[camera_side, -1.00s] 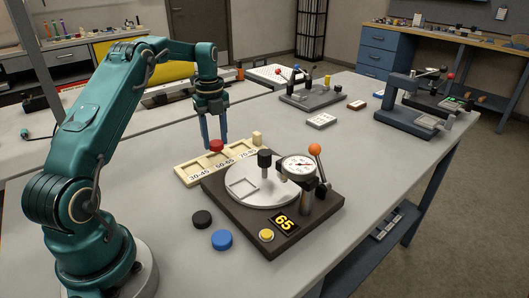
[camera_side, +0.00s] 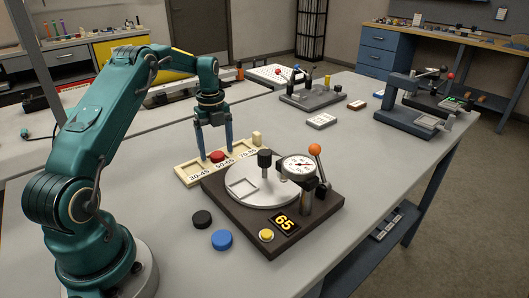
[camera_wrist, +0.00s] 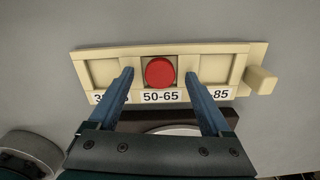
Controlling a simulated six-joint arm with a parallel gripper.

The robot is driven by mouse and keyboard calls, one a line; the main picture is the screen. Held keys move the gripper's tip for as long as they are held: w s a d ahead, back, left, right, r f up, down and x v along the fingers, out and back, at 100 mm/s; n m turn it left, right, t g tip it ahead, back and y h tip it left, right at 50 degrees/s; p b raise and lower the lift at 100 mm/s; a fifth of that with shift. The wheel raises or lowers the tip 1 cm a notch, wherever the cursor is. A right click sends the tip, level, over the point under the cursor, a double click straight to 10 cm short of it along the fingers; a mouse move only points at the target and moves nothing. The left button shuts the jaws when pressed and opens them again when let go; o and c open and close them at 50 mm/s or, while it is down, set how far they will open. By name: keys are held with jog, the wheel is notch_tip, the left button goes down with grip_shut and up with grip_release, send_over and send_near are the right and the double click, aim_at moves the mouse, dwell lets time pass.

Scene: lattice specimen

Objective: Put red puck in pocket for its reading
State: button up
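The red puck (camera_side: 217,156) sits in the middle pocket of the cream tray (camera_side: 186,176). In the wrist view the red puck (camera_wrist: 160,72) lies flat above the label 50-65 (camera_wrist: 161,96). The left label reads 30-45; the right one ends in 85, partly hidden by a finger in the wrist view. My gripper (camera_side: 215,152) is open above the tray, its fingers on either side of the puck and apart from it. The fingers also show in the wrist view (camera_wrist: 160,78). The outer pockets look empty. The gauge's display (camera_side: 284,223) reads 65.
The gauge base (camera_side: 318,213) with its plate, dial and orange-knobbed lever (camera_side: 315,150) stands close in front of the tray. A black puck (camera_side: 202,219) and a blue puck (camera_side: 222,240) lie left of it. Other fixtures (camera_side: 310,97) stand further back.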

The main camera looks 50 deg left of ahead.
aim_at(217, 154)
jog(key=shift+o, duration=1.4)
jog(key=shift+r, duration=2.5)
jog(key=shift+r, duration=2.6)
